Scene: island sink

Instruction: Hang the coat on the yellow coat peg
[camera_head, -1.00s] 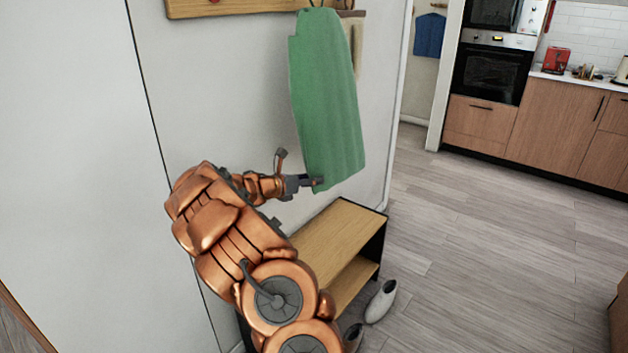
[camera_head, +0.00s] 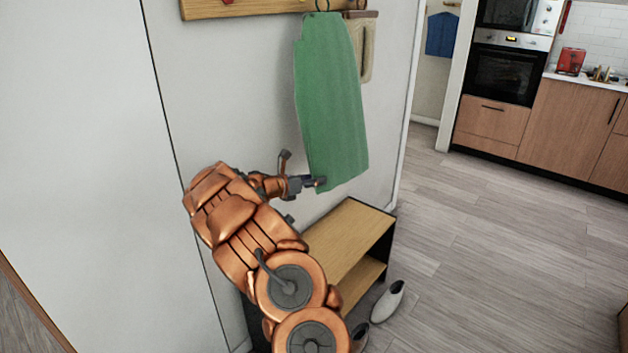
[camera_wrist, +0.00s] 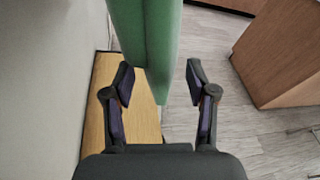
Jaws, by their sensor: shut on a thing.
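The green coat (camera_head: 332,105) hangs long and nearly upright in front of the wall, its top overlapping the wooden peg board (camera_head: 255,8). A thin dark loop (camera_head: 323,14) shows at its top; I cannot tell whether it is on a peg. The yellow peg cannot be made out; the board's top is cut off. My gripper (camera_head: 309,184) is at the coat's lower left edge.
A low wooden bench (camera_head: 345,235) stands against the wall below the coat, with white shoes (camera_head: 388,301) beside it. A beige bag (camera_head: 366,50) hangs right of the coat. A blue garment (camera_head: 442,36) hangs farther back. The floor to the right is clear.

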